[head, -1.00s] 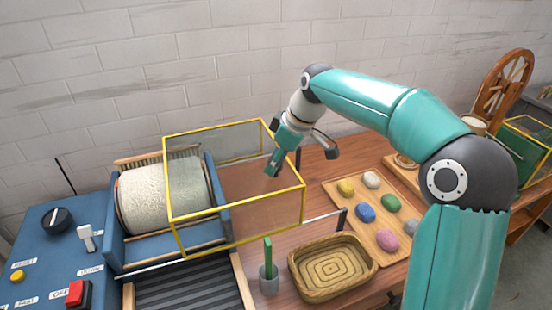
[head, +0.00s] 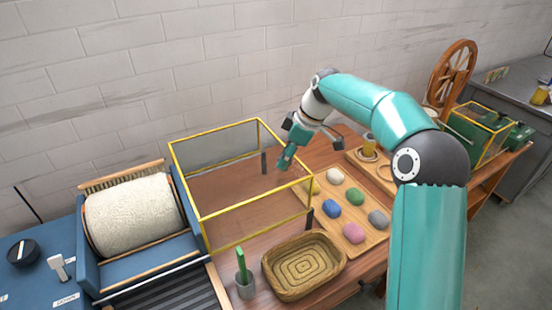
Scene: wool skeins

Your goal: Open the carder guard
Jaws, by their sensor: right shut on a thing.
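The carder guard (head: 256,199) is a clear box with a yellow frame. It stands to the right of the cream wool-covered drum (head: 133,214), over bare wooden table, and the drum is uncovered. My right gripper (head: 286,160) is at the middle of the guard's right-hand side, shut on the guard. The exact grip point is hidden by the fingers. A dark upright stop (head: 310,218) stands close to the guard's front right corner. My left gripper is out of view.
A woven basket (head: 303,265) and a grey cup with a green tool (head: 245,285) stand in front of the guard. A wooden tray (head: 376,238) of coloured wool balls lies to the right. The blue control panel (head: 35,270) is at left.

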